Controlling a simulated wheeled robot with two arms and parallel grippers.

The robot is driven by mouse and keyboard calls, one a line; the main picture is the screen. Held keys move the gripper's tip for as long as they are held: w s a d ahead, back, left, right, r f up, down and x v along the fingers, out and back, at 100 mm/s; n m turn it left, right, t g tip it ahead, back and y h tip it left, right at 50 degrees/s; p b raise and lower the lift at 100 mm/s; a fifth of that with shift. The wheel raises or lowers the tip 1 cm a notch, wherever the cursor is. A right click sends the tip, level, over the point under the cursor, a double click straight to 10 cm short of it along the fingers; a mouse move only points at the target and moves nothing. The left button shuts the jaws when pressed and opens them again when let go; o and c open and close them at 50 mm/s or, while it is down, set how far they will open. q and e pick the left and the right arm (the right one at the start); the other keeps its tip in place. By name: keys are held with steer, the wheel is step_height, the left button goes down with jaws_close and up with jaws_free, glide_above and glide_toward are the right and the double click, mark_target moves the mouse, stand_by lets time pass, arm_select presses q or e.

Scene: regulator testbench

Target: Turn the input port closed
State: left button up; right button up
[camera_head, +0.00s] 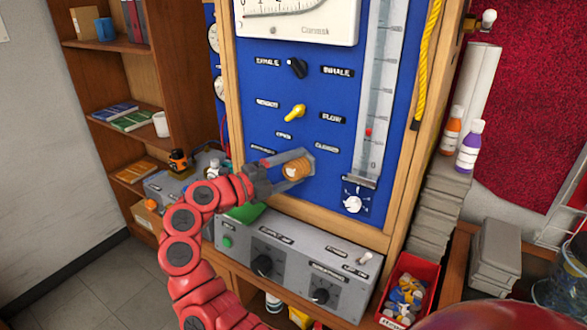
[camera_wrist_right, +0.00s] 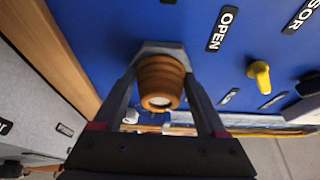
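The input port is a ribbed brass-coloured round fitting (camera_head: 296,169) low on the blue panel (camera_head: 345,120). It also shows in the right wrist view (camera_wrist_right: 160,82), with a grey flat-sided base behind it. An OPEN label (camera_head: 284,135) is above it to the left and a CLOSED label (camera_head: 327,148) above it to the right. My right gripper (camera_head: 292,168) reaches it from the left, one finger on each side of the fitting. The fingertips are close beside it near its base; whether they press on it is unclear. My left gripper is out of view.
A yellow knob (camera_head: 294,112) and a black knob (camera_head: 298,68) sit above on the panel. A white dial (camera_head: 353,204) is to the lower right. A grey control box (camera_head: 290,265) stands below; a wooden frame post (camera_head: 412,120) edges the panel.

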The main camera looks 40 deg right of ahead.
steer(key=o, duration=0.4)
steer(key=shift+c, duration=0.2)
steer(key=shift+a, duration=0.45)
steer(key=a+b, duration=0.2)
steer(key=a, duration=1.4)
steer(key=shift+a+b, duration=0.25)
steer(key=shift+b, duration=0.15)
